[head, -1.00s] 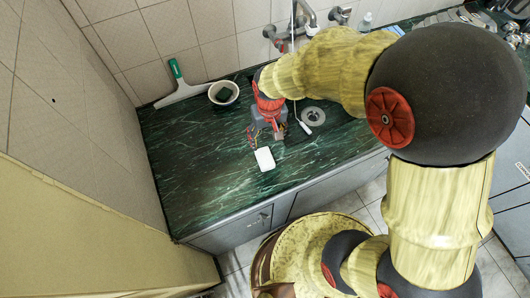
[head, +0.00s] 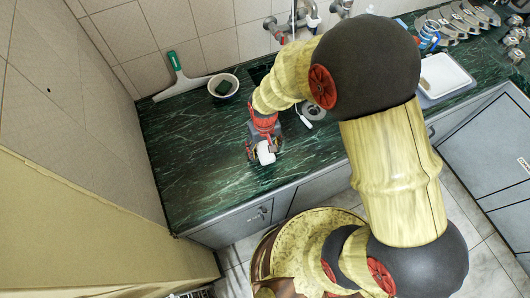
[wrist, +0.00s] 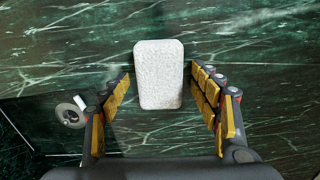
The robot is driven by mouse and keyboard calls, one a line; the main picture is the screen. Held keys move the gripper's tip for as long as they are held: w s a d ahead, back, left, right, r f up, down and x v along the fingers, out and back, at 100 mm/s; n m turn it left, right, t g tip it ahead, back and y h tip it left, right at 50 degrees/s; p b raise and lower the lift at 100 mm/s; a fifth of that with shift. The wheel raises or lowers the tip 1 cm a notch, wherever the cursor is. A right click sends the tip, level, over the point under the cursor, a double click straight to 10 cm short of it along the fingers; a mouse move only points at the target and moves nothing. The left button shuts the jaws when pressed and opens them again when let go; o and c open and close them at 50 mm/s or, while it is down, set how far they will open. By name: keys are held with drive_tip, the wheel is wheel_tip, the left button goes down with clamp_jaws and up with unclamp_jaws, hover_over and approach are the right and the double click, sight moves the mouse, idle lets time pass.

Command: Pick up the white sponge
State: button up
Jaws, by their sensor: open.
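The white sponge (head: 265,153) is a small rounded block on the dark green marble counter, near its front edge. In the wrist view the sponge (wrist: 158,75) lies upright in the picture, its lower part between the two fingertips and its far end beyond them. My gripper (wrist: 162,80) is open, one finger on each side of the sponge, with a visible gap at each side. In the head view my gripper (head: 264,148) is over the sponge and partly covers it. The frames do not clearly show the height of the fingertips above the counter.
A drain (head: 314,110) is right of my gripper. A white tray (head: 443,76) is farther right. The counter (head: 190,150) left of the sponge is clear.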

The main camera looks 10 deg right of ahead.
sight(264, 149)
drive_tip(key=shift+r, duration=0.1)
drive_tip(key=shift+c, duration=0.2)
drive_tip(key=c, duration=1)
drive_tip(key=shift+r, duration=0.55)
wheel_tip(264, 149, up, 2)
drive_tip(key=shift+r+p, duration=0.2)
drive_tip(key=shift+p, duration=0.5)
drive_tip(key=s+r, duration=0.1)
drive_tip(key=s+r+p, duration=0.1)
drive_tip(key=s+r, duration=0.1)
drive_tip(key=s+d+r, duration=0.1)
drive_tip(key=r, duration=0.1)
drive_tip(key=shift+s+r+p, duration=0.2)
drive_tip(key=shift+r+p, duration=0.05)
drive_tip(key=shift+p, duration=0.05)
drive_tip(key=shift+s+d+r+p, duration=0.35)
drive_tip(key=shift+s+r, duration=0.3)
drive_tip(key=shift+s, duration=0.9)
drive_tip(key=shift+s+d+r+p, duration=0.2)
drive_tip(key=shift+s+d+r, duration=0.35)
drive_tip(key=shift+s, duration=1)
drive_tip(key=shift+s+d+r+p, duration=0.25)
drive_tip(key=shift+s+r, duration=0.55)
drive_tip(key=shift+s, duration=0.75)
